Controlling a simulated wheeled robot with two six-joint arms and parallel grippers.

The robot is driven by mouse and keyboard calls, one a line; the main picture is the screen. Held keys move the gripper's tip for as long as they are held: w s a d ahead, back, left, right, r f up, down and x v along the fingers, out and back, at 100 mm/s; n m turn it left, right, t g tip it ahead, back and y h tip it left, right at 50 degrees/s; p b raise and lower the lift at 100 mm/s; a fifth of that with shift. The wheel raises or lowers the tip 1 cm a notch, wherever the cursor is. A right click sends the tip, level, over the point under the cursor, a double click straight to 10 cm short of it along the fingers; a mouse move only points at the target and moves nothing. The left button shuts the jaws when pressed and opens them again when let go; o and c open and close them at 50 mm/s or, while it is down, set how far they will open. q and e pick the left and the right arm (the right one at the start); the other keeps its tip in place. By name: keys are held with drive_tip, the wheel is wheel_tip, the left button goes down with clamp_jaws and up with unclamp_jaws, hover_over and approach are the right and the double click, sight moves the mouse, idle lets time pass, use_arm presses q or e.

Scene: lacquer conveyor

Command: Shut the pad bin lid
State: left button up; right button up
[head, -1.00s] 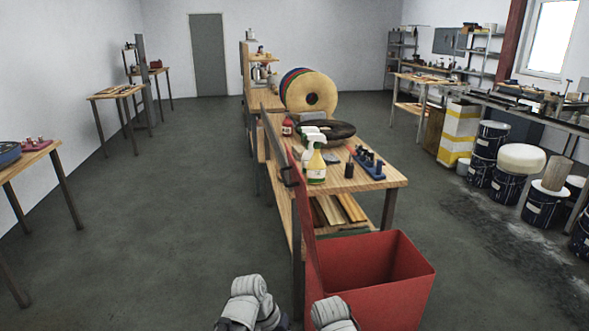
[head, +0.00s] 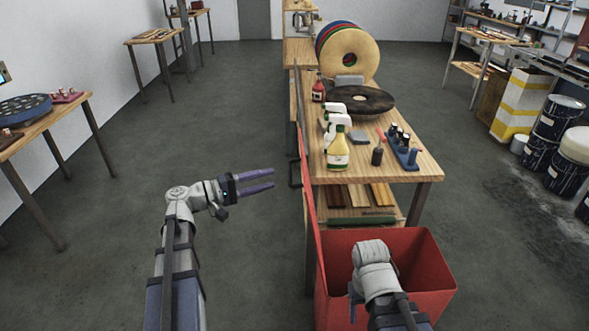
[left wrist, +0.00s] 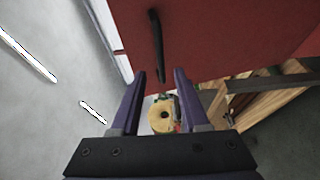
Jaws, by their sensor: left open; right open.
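The red pad bin (head: 440,268) stands at the front right in the head view. Its red lid (head: 309,215) is up, a tall panel seen nearly edge-on along the bin's left side. A black handle (head: 294,174) is on the lid's left face. My left gripper (head: 272,179) is open and empty, just left of the handle, with its fingers pointing right. In the left wrist view the lid (left wrist: 230,35) and handle (left wrist: 156,45) lie beyond the open fingers. My right gripper (head: 355,300) is over the bin's opening, its fingers mostly hidden by my wrist.
A wooden workbench (head: 435,170) stands behind the bin, bearing a spray bottle (head: 338,155), a dark disc (head: 358,98), a blue rack (head: 402,152) and large pads (head: 358,55). The floor left of the lid is clear. A side table (head: 45,120) stands at far left.

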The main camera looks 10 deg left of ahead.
sight(290, 172)
use_arm(q)
drive_tip(key=shift+x, duration=3.85)
drive_tip(key=shift+s, duration=0.1)
clamp_jaws()
